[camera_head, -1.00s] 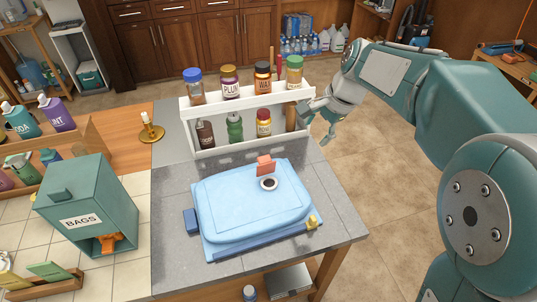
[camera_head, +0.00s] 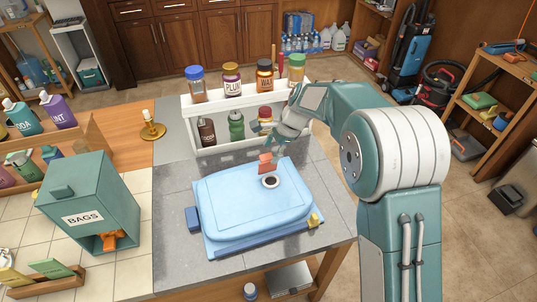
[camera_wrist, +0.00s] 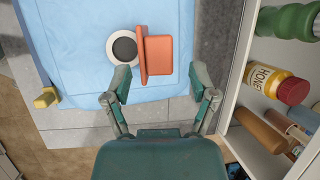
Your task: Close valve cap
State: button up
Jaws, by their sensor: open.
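The light blue bag (camera_head: 250,205) lies flat on the grey counter. Its round valve opening (camera_head: 270,181) has a white rim and a dark centre. The orange valve cap (camera_head: 265,163) stands raised at the far side of the opening; the valve is uncovered. In the wrist view, the cap (camera_wrist: 158,55) is beside the valve opening (camera_wrist: 123,50). My gripper (camera_head: 281,150) is open and empty, just behind the cap above the counter. In the wrist view, the fingertips of my gripper (camera_wrist: 160,85) are spread on either side below the cap, apart from it.
A white shelf rack (camera_head: 222,144) with bottles and jars stands behind the bag, close to my gripper. A honey bottle (camera_wrist: 275,86) shows on the rack. A green BAGS box (camera_head: 90,205) stands at left.

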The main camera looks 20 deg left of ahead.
aim_at(268, 164)
jog(key=shift+x, duration=1.1)
grip_shut()
jog(key=shift+s+d+y, duration=0.15)
jog(key=shift+y, duration=0.15)
jog(key=shift+s+d+f+n+t+y, duration=0.1)
jog(key=shift+s+d+n+t+y, duration=0.15)
jog(key=shift+s+t+y, duration=0.35)
jog(key=shift+s+d+n+t+y, duration=0.15)
jog(key=shift+s+d+t+y, duration=0.2)
jog(key=shift+t, duration=0.45)
jog(key=shift+s+d+f+n+t+y, duration=0.15)
jog(key=shift+s+d+f+t+y, duration=0.2)
jog(key=shift+t+y, duration=0.2)
jog(key=shift+s+d+f+n+t+y, duration=0.15)
jog(key=shift+s+d+t+y, duration=0.15)
jog(key=shift+s+t+y, duration=0.25)
jog(key=shift+s+d+f+n+t+y, duration=0.25)
jog(key=shift+s+f+t+y, duration=0.15)
jog(key=shift+t+y, duration=0.2)
jog(key=shift+s+d+f+n+t+y, duration=0.25)
jog(key=shift+f+t+y, duration=0.2)
jog(key=shift+t, duration=0.25)
jog(key=shift+s+d+f+n+t+y, duration=0.15)
jog(key=shift+s+f+n+t+y, duration=0.15)
jog(key=shift+f+t+y, duration=0.25)
jog(key=shift+s+d+f+n+t+y, duration=0.15)
jog(key=shift+f+n+t+y, duration=0.2)
jog(key=shift+t+y, duration=0.3)
